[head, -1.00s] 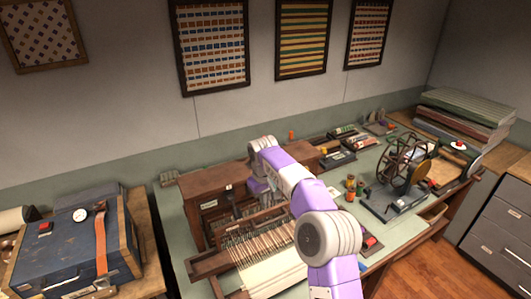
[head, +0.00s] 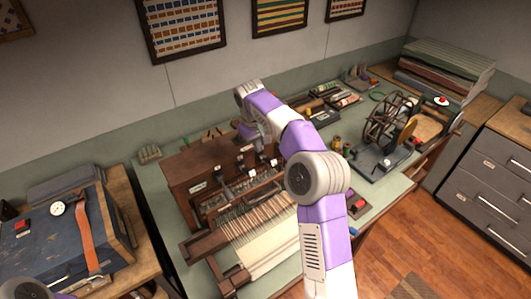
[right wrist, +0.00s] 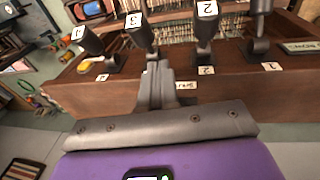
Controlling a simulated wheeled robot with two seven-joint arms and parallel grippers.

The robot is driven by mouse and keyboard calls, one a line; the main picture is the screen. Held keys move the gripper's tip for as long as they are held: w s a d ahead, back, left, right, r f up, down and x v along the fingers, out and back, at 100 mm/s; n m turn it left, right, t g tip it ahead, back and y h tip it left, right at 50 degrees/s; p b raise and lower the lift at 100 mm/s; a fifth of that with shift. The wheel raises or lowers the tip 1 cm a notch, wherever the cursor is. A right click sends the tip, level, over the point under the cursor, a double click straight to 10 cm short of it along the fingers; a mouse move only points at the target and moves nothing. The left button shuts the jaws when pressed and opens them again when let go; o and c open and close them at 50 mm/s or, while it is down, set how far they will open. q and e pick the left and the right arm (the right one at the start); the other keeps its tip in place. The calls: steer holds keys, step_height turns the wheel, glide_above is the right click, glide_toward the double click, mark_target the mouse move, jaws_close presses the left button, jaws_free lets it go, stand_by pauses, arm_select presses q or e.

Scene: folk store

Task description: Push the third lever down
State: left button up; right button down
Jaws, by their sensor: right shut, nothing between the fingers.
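In the right wrist view a row of dark levers stands on a wooden ledge, with number tags 4, 3, 2 and 1 from left to right. The third lever (right wrist: 139,34) carries a "3" on its end; the second lever (right wrist: 205,30) and fourth lever (right wrist: 90,42) flank it. My right gripper (right wrist: 155,70) is shut and empty, its tips close to the base of the third lever; contact cannot be told. In the head view my right gripper (head: 262,136) is over the back of the wooden loom (head: 185,172). My left gripper is not seen.
The first lever (right wrist: 258,35) stands at the right of the row. Warp threads (head: 250,215) stretch in front of the loom. A spinning wheel (head: 388,122) and thread spools (head: 337,145) stand to the right. A blue case (head: 60,245) is at the left.

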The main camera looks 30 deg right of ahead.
mark_target(267, 159)
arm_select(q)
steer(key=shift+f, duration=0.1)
arm_select(e)
steer(key=shift+s+d+f, duration=0.4)
steer(key=shift+d+f, duration=0.1)
steer(key=shift+f, duration=0.2)
steer(key=shift+s+d+f, duration=0.4)
steer(key=shift+d+f, duration=0.05)
steer(key=shift+f, duration=0.2)
